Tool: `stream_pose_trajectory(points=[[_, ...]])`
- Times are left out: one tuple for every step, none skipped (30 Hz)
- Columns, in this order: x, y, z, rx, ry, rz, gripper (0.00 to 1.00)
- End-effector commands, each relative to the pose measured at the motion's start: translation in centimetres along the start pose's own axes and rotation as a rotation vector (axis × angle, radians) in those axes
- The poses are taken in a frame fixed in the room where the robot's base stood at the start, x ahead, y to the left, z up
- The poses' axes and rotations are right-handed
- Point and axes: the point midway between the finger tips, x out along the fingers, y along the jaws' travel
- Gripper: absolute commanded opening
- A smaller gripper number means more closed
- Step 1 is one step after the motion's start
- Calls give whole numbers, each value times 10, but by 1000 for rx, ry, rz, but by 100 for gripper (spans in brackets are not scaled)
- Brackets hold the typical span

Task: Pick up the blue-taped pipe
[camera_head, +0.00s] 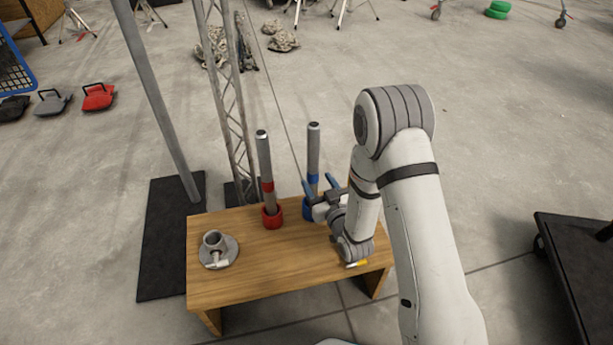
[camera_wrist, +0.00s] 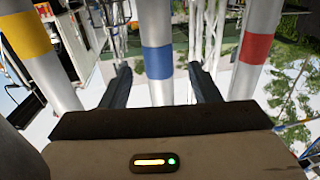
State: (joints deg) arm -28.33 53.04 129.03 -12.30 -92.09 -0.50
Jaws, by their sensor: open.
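The blue-taped pipe (camera_head: 313,148) is a grey tube standing upright in a blue holder (camera_head: 306,210) on the wooden table. Its blue band also shows in the wrist view (camera_wrist: 157,61). My gripper (camera_head: 319,184) is open at the height of the blue band. In the wrist view my gripper's fingers (camera_wrist: 160,75) stand on either side of the pipe, with gaps to both. I cannot tell how deep the pipe lies between them. The pipe's lower part is partly hidden by my gripper.
A red-taped pipe (camera_head: 265,160) stands close left in a red holder (camera_head: 272,217). A yellow-banded pipe (camera_wrist: 28,36) shows left in the wrist view. A metal flanged fitting (camera_head: 216,251) sits at the left of the wooden table (camera_head: 270,275). A lattice truss (camera_head: 228,90) rises behind.

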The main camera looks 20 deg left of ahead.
Motion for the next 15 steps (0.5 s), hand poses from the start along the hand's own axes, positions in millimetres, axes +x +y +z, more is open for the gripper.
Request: stream_pose_trajectory(points=[[4,0,0,0,1,0,56],[7,0,0,0,1,0,56],[13,0,0,0,3,0,56],[18,0,1,0,2,0,56],[23,0,1,0,3,0,56],[30,0,1,0,3,0,56],[36,0,1,0,3,-1,56],[40,0,1,0,3,-1,56],[46,0,1,0,2,-1,56],[50,0,1,0,2,-1,56],[54,0,1,0,1,0,56],[57,0,1,0,1,0,56],[59,0,0,0,1,0,56],[61,0,0,1,0,0,56],[62,0,0,1,-1,1,56]])
